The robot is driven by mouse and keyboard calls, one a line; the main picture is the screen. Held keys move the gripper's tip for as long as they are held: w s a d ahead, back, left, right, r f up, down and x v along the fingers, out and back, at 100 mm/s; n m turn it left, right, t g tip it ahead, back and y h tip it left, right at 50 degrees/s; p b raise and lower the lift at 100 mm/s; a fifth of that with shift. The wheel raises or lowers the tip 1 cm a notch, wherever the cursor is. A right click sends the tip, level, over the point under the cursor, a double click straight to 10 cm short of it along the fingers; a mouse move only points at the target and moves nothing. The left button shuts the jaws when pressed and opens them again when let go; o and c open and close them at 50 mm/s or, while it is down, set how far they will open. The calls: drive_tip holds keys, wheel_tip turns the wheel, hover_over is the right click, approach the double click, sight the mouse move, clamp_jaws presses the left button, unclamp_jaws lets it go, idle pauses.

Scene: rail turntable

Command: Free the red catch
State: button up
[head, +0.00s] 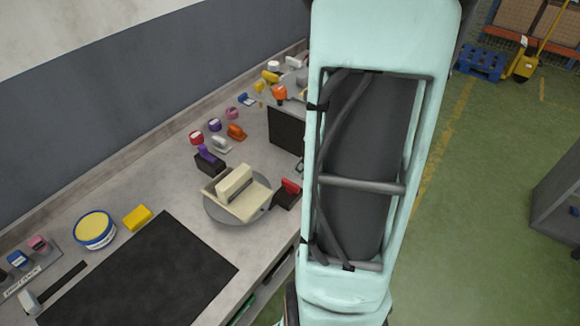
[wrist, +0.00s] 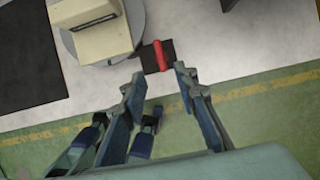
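The red catch (head: 291,187) sits on a dark base at the bench's front edge, right beside the round turntable (head: 212,211). In the wrist view the red catch (wrist: 160,55) stands on its dark block, just beyond my fingertips. My gripper (wrist: 156,80) is open and empty, its two fingers spread to the left and right of the catch's line. I cannot tell the gap in height between them. The turntable carries a cream block with a raised bar (head: 236,183). In the head view my gripper is hidden behind my arm.
A purple catch (head: 209,158) on a dark base stands behind the turntable. A black mat (head: 150,275), a yellow-topped tub (head: 95,229) and a yellow block (head: 137,217) lie to the left. A dark upright panel (head: 286,131) and several small coloured items stand farther back.

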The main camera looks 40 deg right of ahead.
sight(291, 183)
drive_tip(key=b+x, duration=0.2)
drive_tip(key=x, duration=0.8)
drive_tip(key=shift+a+f, duration=0.1)
drive_tip(key=shift+f, duration=0.25)
clamp_jaws()
